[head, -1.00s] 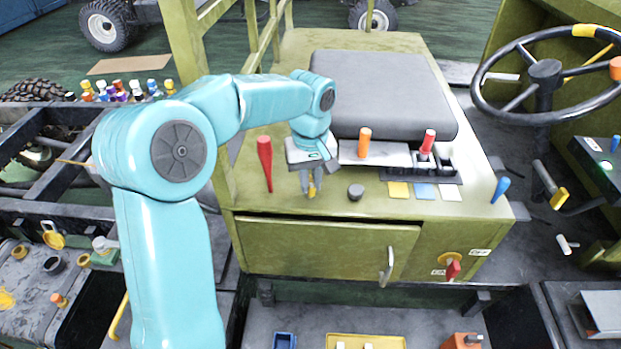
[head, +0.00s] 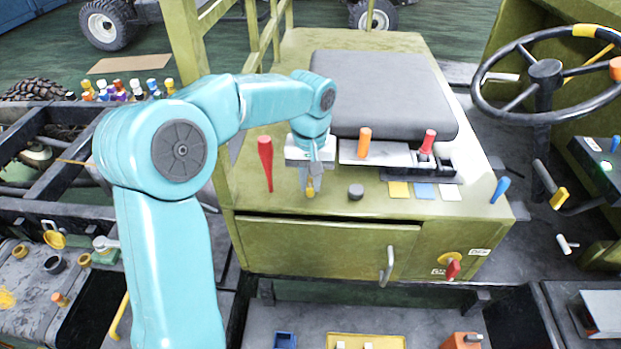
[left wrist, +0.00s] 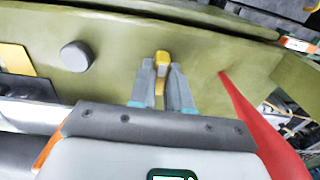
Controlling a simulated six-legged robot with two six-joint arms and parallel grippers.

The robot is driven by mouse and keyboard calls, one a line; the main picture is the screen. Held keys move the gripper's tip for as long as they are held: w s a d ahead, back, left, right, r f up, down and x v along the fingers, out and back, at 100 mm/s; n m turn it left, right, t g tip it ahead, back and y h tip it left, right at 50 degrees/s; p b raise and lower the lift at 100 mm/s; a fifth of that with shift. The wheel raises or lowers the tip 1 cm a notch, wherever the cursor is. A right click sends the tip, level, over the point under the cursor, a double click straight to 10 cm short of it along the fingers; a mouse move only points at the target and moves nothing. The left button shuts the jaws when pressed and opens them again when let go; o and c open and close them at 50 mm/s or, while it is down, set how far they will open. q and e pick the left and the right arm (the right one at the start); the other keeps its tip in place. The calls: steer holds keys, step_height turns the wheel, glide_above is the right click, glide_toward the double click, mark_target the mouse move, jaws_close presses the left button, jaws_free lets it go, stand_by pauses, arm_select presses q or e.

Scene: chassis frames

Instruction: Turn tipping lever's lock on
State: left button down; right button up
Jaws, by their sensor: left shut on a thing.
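My left gripper (head: 309,178) points down at the olive console top (head: 290,203) and is shut on a small yellow lock knob (head: 311,194). In the left wrist view the knob (left wrist: 162,57) shows between the two fingertips; its lower part is partly hidden by them. A tall red lever (head: 266,160) stands just left of the gripper in the head view, apart from it. The red lever (left wrist: 262,125) is on the right in the left wrist view. I cannot tell from labels which lever is the tipping one. My right gripper is not in view.
A grey seat cushion (head: 380,90) lies farther back. A steering wheel (head: 545,75) is at right.

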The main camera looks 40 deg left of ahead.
mark_target(311, 181)
arm_select(q)
steer(key=shift+s+d+f, duration=0.1)
steer(key=shift+f, duration=0.2)
steer(key=c, duration=1.2)
jaws_free()
steer(key=shift+c, duration=0.2)
steer(key=shift+o, duration=0.8)
steer(key=shift+w, duration=0.2)
steer(key=shift+s+r, duration=0.1)
steer(key=shift+r, duration=0.4)
step_height(311, 181, up, 15)
steer(key=p, duration=0.1)
steer(key=shift+r, duration=0.2)
